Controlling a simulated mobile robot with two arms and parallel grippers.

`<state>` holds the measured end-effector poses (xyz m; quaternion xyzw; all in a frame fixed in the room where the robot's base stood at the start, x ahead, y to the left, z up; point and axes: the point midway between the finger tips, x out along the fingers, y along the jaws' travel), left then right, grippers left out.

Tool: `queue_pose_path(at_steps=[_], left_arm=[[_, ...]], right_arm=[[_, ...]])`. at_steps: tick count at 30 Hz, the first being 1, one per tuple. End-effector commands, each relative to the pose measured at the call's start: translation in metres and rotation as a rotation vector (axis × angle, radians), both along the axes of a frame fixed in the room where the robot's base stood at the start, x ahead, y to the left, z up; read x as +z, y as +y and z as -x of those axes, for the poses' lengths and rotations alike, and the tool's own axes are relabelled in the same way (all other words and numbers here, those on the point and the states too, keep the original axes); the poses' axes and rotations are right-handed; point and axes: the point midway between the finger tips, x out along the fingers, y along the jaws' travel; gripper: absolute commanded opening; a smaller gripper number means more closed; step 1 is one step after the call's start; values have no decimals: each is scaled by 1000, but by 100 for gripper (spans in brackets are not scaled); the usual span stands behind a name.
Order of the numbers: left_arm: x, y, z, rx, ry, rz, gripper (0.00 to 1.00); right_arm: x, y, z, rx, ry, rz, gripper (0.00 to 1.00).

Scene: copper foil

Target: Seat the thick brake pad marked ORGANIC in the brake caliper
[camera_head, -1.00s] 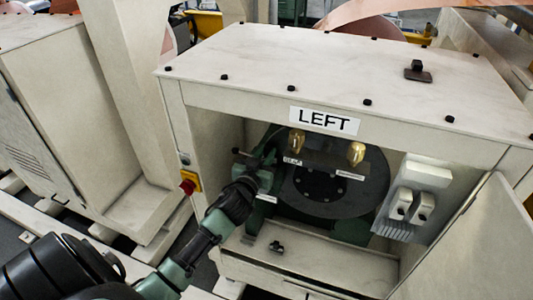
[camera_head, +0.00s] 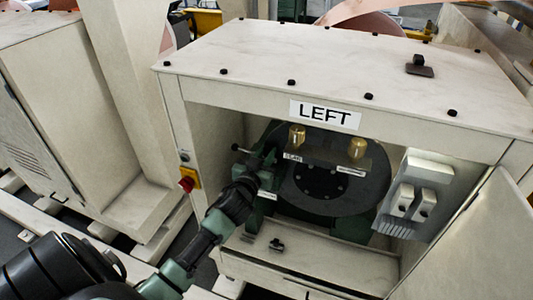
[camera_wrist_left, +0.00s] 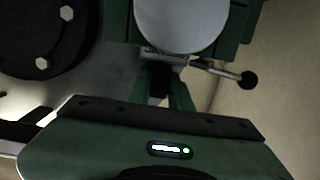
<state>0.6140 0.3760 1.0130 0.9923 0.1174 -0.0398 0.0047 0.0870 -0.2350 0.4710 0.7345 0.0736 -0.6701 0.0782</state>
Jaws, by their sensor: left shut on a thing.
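The green brake caliper (camera_head: 269,158) sits at the left edge of the dark disc (camera_head: 345,195) inside the open cabinet marked LEFT. My left gripper (camera_head: 260,173) reaches into the cabinet and is at the caliper. In the left wrist view its fingers (camera_wrist_left: 164,85) are shut on a small dark piece, seemingly the brake pad (camera_wrist_left: 158,82), just below the caliper's round grey face (camera_wrist_left: 182,22). Its marking is unreadable, and I cannot tell whether it is inside the caliper. A lever with a black knob (camera_wrist_left: 247,80) stands out beside it. My right gripper is not in view.
Two brass-coloured cylinders (camera_head: 357,149) stand above small labels in front of the disc. A small black part (camera_head: 276,245) lies on the cabinet floor. The open door (camera_head: 475,245) and a grey switch box (camera_head: 416,190) bound the right side; a red button (camera_head: 187,184) is on the left post.

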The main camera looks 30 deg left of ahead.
Motion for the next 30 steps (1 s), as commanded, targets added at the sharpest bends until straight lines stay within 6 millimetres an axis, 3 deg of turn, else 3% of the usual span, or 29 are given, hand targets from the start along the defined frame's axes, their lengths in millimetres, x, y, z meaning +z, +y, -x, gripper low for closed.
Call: queue_pose_path(at_steps=[23, 24, 26, 30], left_arm=[[-12, 0, 0, 0, -2, 0, 0], [-12, 0, 0, 0, -2, 0, 28], [-12, 0, 0, 0, -2, 0, 45], [-13, 0, 0, 0, -1, 0, 45]], right_arm=[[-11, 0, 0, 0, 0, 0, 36], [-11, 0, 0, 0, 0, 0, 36], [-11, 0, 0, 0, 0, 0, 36], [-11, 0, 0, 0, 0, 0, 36]])
